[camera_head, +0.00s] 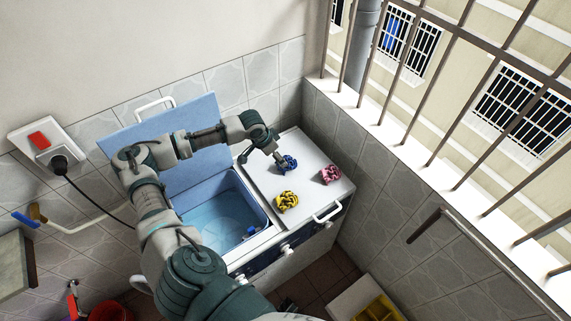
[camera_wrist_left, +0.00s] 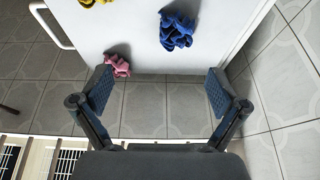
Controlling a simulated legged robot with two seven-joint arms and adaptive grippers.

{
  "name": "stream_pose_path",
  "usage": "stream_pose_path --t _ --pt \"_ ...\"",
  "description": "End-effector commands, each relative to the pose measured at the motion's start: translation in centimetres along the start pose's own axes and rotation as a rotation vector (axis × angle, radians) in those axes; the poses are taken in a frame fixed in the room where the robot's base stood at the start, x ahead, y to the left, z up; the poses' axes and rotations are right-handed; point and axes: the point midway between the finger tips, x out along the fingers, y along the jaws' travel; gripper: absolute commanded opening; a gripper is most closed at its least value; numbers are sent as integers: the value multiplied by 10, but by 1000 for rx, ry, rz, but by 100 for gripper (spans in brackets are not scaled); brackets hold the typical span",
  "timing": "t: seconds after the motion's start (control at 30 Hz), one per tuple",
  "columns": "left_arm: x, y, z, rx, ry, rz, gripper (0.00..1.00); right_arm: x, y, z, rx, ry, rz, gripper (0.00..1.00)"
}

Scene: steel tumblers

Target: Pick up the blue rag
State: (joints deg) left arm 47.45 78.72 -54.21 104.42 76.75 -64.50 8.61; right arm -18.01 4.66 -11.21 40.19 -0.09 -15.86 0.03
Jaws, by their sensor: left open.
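The crumpled blue rag (camera_head: 289,163) lies on the white machine top (camera_head: 262,184), towards its back. In the left wrist view the blue rag (camera_wrist_left: 177,30) is at the top, right of centre, beyond the fingertips. My left gripper (camera_head: 279,158) hangs close beside the blue rag in the head view and partly covers it. The left wrist view shows my left gripper (camera_wrist_left: 158,90) open, with nothing between its pads. Contact with the rag cannot be made out. My right gripper is in neither view.
A yellow rag (camera_head: 287,201) and a pink rag (camera_head: 331,175) lie on the same top. To the left is an open tub (camera_head: 215,212) with its blue lid (camera_head: 180,130) raised. A tiled wall and window bars (camera_head: 430,150) stand at the right.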

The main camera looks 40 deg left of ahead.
Motion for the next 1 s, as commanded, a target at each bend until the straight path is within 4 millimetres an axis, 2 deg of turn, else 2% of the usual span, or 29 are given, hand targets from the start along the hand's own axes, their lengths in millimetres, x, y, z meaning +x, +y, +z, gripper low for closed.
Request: stream_pose_path --t 0.03,0.07,0.17,0.6,0.87,1.0 --pt "-10 -13 -1 -34 11 -10 97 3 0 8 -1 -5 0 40" --pt "-14 -18 -1 -50 16 -11 97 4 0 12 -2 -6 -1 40" --pt "-12 -24 -2 -76 21 -13 97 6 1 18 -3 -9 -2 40" --pt "84 -27 -5 -76 23 -12 97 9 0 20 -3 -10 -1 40" --pt "107 -29 -5 -75 23 -12 97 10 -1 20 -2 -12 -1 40" --pt "127 -32 -10 -74 22 -13 97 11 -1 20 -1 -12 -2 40"
